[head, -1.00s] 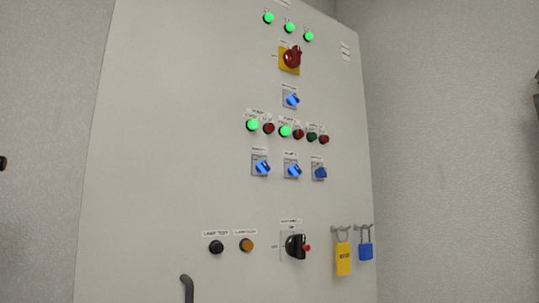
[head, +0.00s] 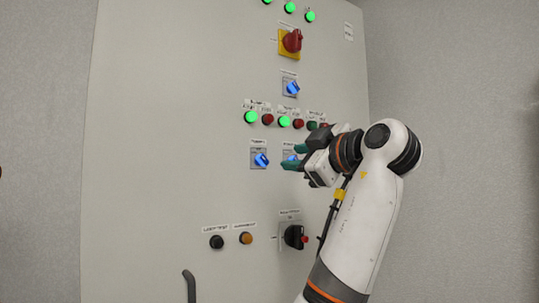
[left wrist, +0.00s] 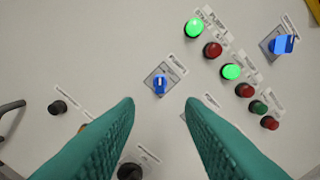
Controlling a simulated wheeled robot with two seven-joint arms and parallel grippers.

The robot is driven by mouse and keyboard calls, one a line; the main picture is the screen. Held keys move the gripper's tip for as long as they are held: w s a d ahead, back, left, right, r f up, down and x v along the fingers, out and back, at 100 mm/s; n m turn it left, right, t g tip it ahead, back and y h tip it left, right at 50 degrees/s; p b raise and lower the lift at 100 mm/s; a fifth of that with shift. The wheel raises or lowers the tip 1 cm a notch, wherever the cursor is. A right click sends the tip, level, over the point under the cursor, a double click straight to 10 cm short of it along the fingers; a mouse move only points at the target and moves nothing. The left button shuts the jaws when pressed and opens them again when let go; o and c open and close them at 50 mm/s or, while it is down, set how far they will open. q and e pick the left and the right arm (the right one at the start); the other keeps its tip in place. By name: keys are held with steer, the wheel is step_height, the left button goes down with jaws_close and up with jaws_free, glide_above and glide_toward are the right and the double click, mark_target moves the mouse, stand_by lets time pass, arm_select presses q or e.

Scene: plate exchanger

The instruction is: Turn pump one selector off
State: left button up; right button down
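The selector at the left of the lower row, which I take as pump one's, is a blue knob (head: 261,160) on a grey plate. Its handle slants in the head view, and its label is too small to read surely. My left gripper (head: 294,157) is open and empty, with teal fingers, just right of this knob and in front of the middle selector. In the left wrist view the knob (left wrist: 160,84) shows beyond and between the fingertips (left wrist: 159,103), apart from them. The right finger partly hides the middle selector. My right gripper is not in view.
Above are lit green lamps (head: 251,117), red lamps (head: 268,119) and another blue selector (head: 291,88). A red rotary switch (head: 291,42) is higher. Below are a black button (head: 216,242), an orange button (head: 246,238) and a black switch (head: 294,236). A door handle (head: 188,285) sticks out low left.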

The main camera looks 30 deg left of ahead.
mark_target(265, 161)
arm_select(q)
steer(key=p+x, duration=0.5)
steer(key=x, duration=0.4)
steer(key=shift+w+a+r, duration=0.1)
steer(key=shift+a, duration=0.2)
steer(key=shift+w+a, duration=0.25)
steer(key=shift+a, duration=0.15)
jaws_close()
